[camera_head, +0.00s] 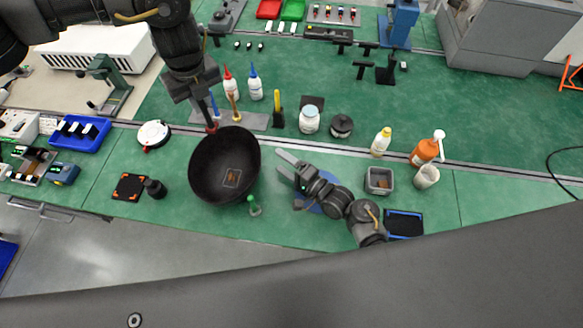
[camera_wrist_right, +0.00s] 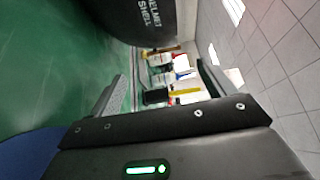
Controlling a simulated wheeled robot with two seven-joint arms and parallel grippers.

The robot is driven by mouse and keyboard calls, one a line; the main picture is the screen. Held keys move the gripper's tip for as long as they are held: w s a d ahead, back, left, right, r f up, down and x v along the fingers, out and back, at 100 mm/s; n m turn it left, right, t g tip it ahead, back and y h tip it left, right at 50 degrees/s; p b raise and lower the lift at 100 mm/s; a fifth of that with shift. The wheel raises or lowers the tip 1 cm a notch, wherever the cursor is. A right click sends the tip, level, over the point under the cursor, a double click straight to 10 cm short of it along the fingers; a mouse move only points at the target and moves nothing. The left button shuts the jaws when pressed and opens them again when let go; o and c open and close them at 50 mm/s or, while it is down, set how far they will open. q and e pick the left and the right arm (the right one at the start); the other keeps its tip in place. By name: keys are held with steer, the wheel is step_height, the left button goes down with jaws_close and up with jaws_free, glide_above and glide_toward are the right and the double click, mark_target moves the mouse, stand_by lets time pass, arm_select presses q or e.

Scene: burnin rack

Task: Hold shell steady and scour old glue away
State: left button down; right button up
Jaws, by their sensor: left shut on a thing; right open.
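The black helmet shell (camera_head: 207,175) sits open side up on the green bench, with a brown patch (camera_head: 232,178) framed by a pale outline inside it. My left gripper (camera_head: 211,128) is shut on the shell's far rim. My right gripper (camera_head: 283,162) is open and empty, to the right of the shell and apart from it. In the right wrist view the shell (camera_wrist_right: 150,22) shows its lettered outer side at the top, beyond the open fingers (camera_wrist_right: 160,88). A yellow-handled tool (camera_head: 277,106) and a wooden-handled tool (camera_head: 234,107) stand behind the shell.
A white jar (camera_head: 309,120) and a dark round pot (camera_head: 341,126) stand behind my right gripper. A small green-topped item (camera_head: 254,206) stands near the shell's front right. A grey square tub (camera_head: 379,180), an orange bottle (camera_head: 425,152) and a white cup (camera_head: 427,176) are at right.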

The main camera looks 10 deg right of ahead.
mark_target(254, 143)
steer(key=x, duration=0.9)
steer(key=shift+a, duration=0.15)
steer(key=c, duration=1.5)
steer(key=shift+c, duration=0.2)
